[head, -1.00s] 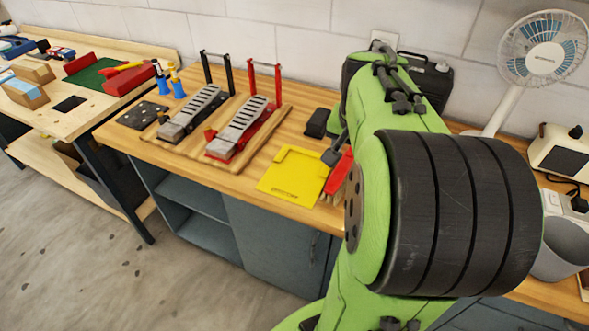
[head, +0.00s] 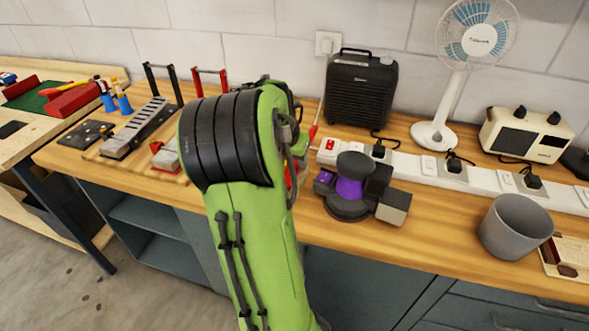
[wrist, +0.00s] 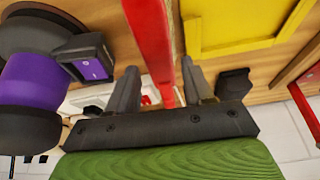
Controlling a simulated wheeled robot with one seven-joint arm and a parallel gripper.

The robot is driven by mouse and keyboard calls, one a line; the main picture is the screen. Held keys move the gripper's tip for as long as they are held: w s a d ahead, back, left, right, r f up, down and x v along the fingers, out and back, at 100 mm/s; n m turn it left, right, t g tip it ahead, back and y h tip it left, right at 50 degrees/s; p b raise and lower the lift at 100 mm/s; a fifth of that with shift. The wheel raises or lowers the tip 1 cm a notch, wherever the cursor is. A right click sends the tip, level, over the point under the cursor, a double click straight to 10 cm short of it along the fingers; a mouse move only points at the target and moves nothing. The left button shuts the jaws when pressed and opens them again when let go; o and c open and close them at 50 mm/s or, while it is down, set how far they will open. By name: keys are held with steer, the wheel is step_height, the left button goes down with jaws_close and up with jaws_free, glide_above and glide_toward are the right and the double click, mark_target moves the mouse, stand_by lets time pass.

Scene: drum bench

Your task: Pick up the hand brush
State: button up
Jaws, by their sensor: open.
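The hand brush (wrist: 150,35) shows in the wrist view as a long red handle with a pale strip along its right side. It runs from the top edge down between my two fingers. My gripper (wrist: 158,68) is open, with one finger on each side of the handle. A narrow gap shows at the left finger; whether the right finger touches the handle I cannot tell. In the head view my green arm covers my gripper and most of the brush.
A purple and black sander (head: 350,190) stands close by, left of my fingers in the wrist view. A yellow dustpan (wrist: 235,47) lies right of the brush there. A power strip (head: 400,162), a black heater (head: 361,92), a fan (head: 434,134) and a grey cup (head: 513,228) are on the bench.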

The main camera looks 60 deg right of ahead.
mark_target(295, 165)
steer(key=b+x, duration=0.1)
steer(key=x, duration=0.4)
steer(key=shift+d+f+b, duration=0.2)
steer(key=shift+f+b, duration=0.05)
steer(key=shift+b, duration=0.05)
steer(key=shift+r, duration=0.1)
steer(key=shift+c, duration=0.3)
steer(key=shift+r, duration=0.1)
steer(key=c, duration=0.8)
